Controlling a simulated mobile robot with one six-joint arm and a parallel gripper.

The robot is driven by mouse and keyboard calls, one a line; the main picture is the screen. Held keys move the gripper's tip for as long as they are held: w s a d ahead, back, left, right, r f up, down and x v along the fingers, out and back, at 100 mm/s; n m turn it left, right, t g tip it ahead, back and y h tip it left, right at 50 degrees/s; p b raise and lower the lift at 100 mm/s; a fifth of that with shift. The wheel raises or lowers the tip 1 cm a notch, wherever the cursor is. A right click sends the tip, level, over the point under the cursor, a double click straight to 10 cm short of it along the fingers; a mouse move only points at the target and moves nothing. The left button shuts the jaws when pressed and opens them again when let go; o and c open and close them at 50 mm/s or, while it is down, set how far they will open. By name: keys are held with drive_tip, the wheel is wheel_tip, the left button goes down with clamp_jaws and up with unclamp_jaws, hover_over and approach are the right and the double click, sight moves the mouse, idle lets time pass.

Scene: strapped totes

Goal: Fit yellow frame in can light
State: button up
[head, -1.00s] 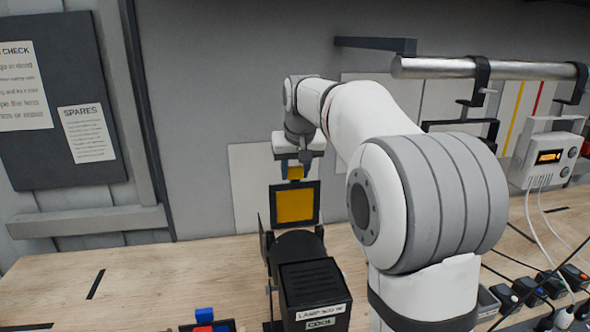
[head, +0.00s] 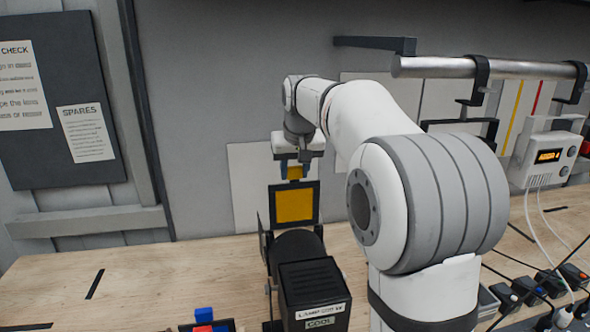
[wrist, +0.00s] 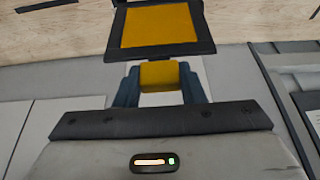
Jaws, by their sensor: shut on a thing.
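The yellow frame (head: 294,204) is a yellow square sheet with a dark border and a yellow tab on top. My gripper (head: 295,170) is shut on that tab and holds the frame upright. In the wrist view the yellow frame (wrist: 158,25) hangs beyond the fingers of my gripper (wrist: 160,80), which grip the tab from both sides. The can light (head: 315,290) is a black lamp on the bench with a label reading COOL. The frame is at the lamp's far end. I cannot tell whether its lower edge is in the lamp's holder or just above it.
A metal rail (head: 480,67) with clamps runs above the bench at the right. A white box with an orange display (head: 548,157) and cables stand at the right. Red and blue pieces (head: 204,318) lie at the front. The wooden bench (head: 150,275) is mostly clear left of the lamp.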

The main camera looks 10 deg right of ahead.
sight(295, 220)
drive_tip(key=shift+f+b, duration=5.3)
drive_tip(key=shift+f, duration=2)
drive_tip(key=o, duration=1.1)
drive_tip(key=shift+o, duration=0.2)
